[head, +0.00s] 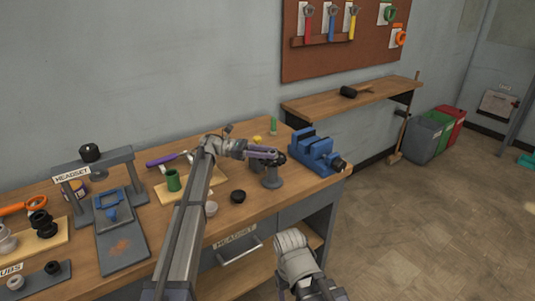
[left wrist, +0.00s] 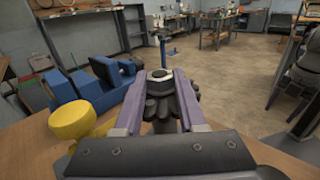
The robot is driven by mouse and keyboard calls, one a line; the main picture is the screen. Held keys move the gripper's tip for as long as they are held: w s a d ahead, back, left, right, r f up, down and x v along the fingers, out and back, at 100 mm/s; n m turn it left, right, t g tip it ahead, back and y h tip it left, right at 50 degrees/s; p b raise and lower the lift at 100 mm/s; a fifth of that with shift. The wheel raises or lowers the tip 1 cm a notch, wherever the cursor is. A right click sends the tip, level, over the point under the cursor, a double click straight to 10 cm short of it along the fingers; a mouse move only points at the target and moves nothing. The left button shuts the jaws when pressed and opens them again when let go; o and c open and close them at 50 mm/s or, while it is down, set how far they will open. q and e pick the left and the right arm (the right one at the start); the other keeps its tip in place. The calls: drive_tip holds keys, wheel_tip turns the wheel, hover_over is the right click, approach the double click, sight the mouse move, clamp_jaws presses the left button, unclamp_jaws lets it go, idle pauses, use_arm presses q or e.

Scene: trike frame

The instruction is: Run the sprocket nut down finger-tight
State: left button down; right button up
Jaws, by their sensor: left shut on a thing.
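A grey post stand (head: 272,180) stands on the workbench near its right end, with a dark sprocket-like part (left wrist: 158,106) at its top. In the left wrist view a pale hex nut (left wrist: 158,75) sits on top of this dark part. My left gripper (head: 275,157) reaches the top of the stand from the left. Its two purple fingers (left wrist: 160,80) are shut on the nut from both sides. The threads under the nut are hidden. My right gripper (head: 318,290) is low at the bottom edge, in front of the bench and away from the stand; its jaw opening is unclear.
A blue vise (head: 314,152) stands close to the right of the stand. A yellow object (left wrist: 72,120) is close to my left gripper. A black ring (head: 238,197) and a green cup (head: 173,181) lie left of the stand. The headset press (head: 128,160) is farther left.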

use_arm(q)
drive_tip(key=shift+w+r+m+g, duration=0.15)
drive_tip(key=shift+m+g, duration=0.45)
drive_tip(key=shift+g, duration=0.3)
drive_tip(key=shift+c, duration=2.4)
unclamp_jaws()
drive_tip(key=v, duration=0.7)
drive_tip(key=shift+a, duration=0.3)
